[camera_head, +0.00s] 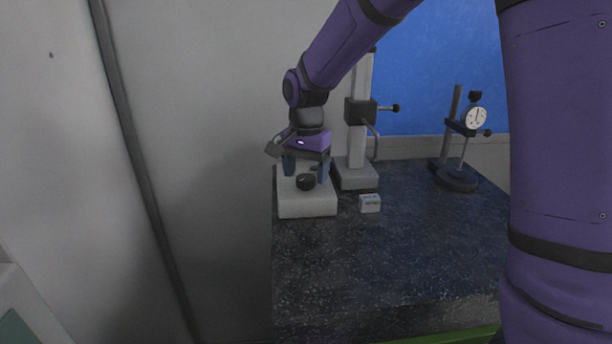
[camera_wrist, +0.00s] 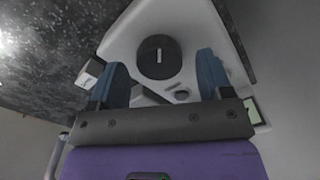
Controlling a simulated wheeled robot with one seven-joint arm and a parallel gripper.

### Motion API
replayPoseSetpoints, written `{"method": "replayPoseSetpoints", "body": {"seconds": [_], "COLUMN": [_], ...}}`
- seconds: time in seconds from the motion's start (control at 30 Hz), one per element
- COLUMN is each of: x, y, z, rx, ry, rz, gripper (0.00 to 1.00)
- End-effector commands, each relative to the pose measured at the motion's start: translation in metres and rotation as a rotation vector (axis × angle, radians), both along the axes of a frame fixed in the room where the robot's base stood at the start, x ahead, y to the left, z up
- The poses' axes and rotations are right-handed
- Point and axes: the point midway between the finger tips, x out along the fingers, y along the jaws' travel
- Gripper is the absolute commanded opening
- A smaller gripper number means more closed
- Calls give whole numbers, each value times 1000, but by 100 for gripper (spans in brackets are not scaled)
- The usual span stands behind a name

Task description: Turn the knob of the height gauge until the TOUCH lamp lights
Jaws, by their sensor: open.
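A black round knob (camera_head: 306,182) sits on a light grey housing (camera_head: 307,207) at the left of the dark bench. In the wrist view the knob (camera_wrist: 160,57) shows a short white line, nearly upright in the picture. My gripper (camera_head: 306,171) points down over the housing and is open. Its blue fingers (camera_wrist: 163,70) appear on either side of the knob, with visible gaps in the wrist view; it holds nothing. A column stand (camera_head: 357,120) with a dark clamp rises just behind. I cannot make out a lit TOUCH lamp in either view.
A small white labelled block (camera_head: 369,204) lies right of the housing, near the column's base. A dial indicator stand (camera_head: 458,178) is at the back right. The speckled bench top (camera_head: 390,255) is clear in front. A grey wall (camera_head: 205,130) is close at left.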

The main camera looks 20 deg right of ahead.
Motion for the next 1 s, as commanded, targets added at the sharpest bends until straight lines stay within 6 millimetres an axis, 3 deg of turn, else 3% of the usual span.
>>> {"method": "replayPoseSetpoints", "body": {"seconds": [0.2, 0.47, 0.6, 0.7, 1.0], "x": [0, 0, 0, 0, 0], "y": [0, 0, 0, 0, 0], "z": [-12, -13, -13, -13, -13], "rx": [0, 0, 0, 0, 0], "ry": [0, 0, 0, 0, 0], "rz": [0, 0, 0, 0, 32], "gripper": [73, 73, 40, 23, 23]}}
